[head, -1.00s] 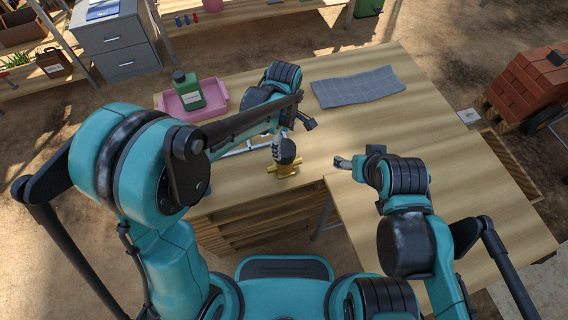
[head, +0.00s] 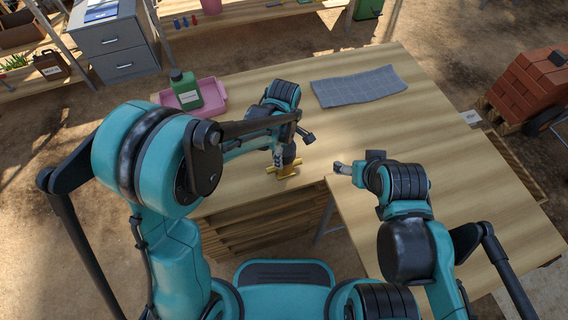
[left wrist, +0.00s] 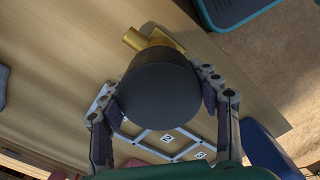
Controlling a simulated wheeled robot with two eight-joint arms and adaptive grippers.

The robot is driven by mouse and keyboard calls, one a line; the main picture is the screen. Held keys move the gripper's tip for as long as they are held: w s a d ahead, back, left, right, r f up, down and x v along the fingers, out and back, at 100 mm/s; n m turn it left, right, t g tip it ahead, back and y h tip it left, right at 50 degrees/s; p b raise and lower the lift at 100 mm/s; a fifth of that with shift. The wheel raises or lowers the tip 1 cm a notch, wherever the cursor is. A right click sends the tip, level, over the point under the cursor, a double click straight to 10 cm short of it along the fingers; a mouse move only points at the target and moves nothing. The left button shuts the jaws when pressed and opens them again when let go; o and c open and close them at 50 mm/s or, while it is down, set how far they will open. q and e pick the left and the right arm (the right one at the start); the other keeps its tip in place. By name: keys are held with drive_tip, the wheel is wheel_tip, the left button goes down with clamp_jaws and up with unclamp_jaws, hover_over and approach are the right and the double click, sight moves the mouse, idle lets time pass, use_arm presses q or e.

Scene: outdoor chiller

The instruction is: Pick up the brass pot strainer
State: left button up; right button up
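The brass pot strainer (head: 284,172) stands upright near the front edge of the wooden table, left of centre. It has a brass body and a round black cap (head: 289,153). In the left wrist view the cap (left wrist: 158,88) covers most of the brass body (left wrist: 150,40). My left gripper (head: 284,157) is over the strainer, one finger on each side of the cap. A thin gap seems to show at the right finger, so the fingers look open around it. My right gripper (head: 358,161) is open and empty over the table, right of the strainer.
A green bottle (head: 186,92) stands in a pink tray (head: 211,94) at the table's back left. A grey cloth (head: 358,87) lies at the back. The table's right part (head: 460,180) is clear. Red bricks (head: 530,85) are stacked beyond the right edge.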

use_arm(q)
drive_tip(key=c, duration=0.5)
drive_tip(key=shift+o, duration=0.2)
drive_tip(key=shift+r, duration=0.15)
